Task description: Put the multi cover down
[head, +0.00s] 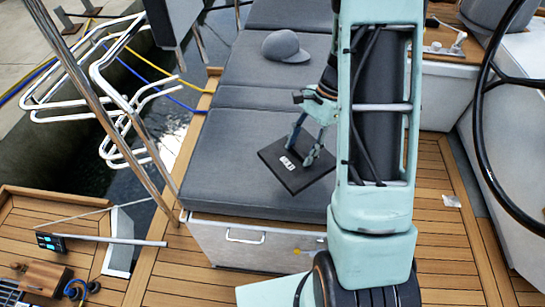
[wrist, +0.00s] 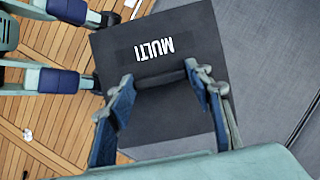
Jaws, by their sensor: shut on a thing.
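The multi cover (head: 287,177) is a flat dark square panel with white lettering. In the wrist view the cover (wrist: 205,55) reads "MULTI" and has a dark bar handle across its middle. My gripper (head: 307,160) is shut on this handle, with a finger on each side of it; the gripper also shows in the wrist view (wrist: 160,80). In the head view the cover appears over the front right part of the grey cushioned seat (head: 225,155), slightly tilted. I cannot tell whether it touches the cushion.
A grey cap (head: 285,47) lies on the cushion farther back. The cushion left of the cover is clear. A black steering wheel (head: 482,120) stands at the right. White rails (head: 110,75) and water are at the left. Wooden deck (head: 445,235) surrounds the seat.

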